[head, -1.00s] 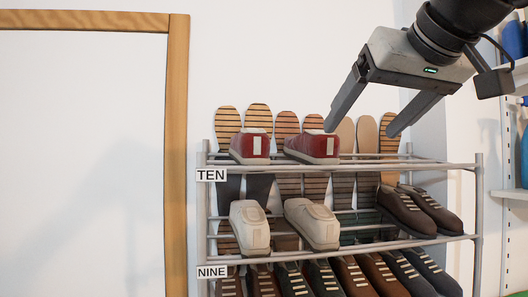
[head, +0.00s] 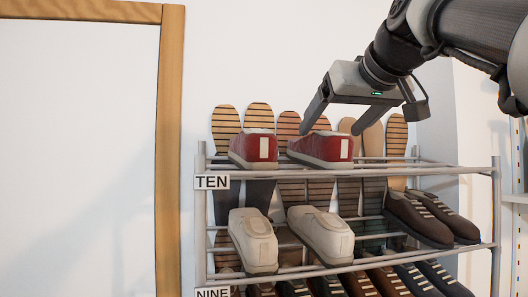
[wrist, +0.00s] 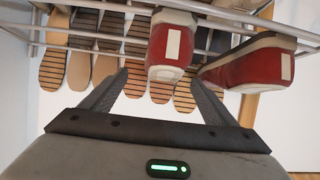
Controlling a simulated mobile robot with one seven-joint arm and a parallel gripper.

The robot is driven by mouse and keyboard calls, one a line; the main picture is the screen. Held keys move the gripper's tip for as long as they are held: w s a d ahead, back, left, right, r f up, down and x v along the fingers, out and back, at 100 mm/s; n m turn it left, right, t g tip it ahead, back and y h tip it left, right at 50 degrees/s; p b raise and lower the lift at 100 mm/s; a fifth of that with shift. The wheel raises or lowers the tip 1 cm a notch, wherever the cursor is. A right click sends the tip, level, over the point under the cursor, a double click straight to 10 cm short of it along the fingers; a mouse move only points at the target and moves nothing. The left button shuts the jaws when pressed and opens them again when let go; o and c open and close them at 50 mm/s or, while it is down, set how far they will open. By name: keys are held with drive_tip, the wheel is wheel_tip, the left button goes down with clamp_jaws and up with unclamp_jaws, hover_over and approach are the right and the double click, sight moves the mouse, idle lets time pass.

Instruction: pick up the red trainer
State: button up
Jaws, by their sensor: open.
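Two red trainers with white heel tabs stand on the top shelf of the rack, a left one (head: 253,149) and a right one (head: 322,148). My gripper (head: 331,133) is open and empty, its fingers pointing down, just above and around the rear of the right trainer. In the wrist view one red trainer (wrist: 172,50) lies ahead between the two fingers (wrist: 160,92), apart from both. The other trainer (wrist: 245,66) is to its right, partly beyond the right finger. I cannot tell the exact gap to the shoe.
The rack's upper rail (head: 440,168) runs under the trainers. Several striped soles (head: 258,116) stand upright behind them. Cream shoes (head: 320,234) and dark shoes (head: 430,217) fill the shelf below. The wall above is clear.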

drive_tip(key=x, duration=0.4)
drive_tip(key=f+x, duration=0.1)
drive_tip(key=x, duration=0.1)
drive_tip(key=shift+s+a+f, duration=0.1)
drive_tip(key=shift+a, duration=0.1)
drive_tip(key=c, duration=1.3)
drive_tip(key=shift+c, duration=0.2)
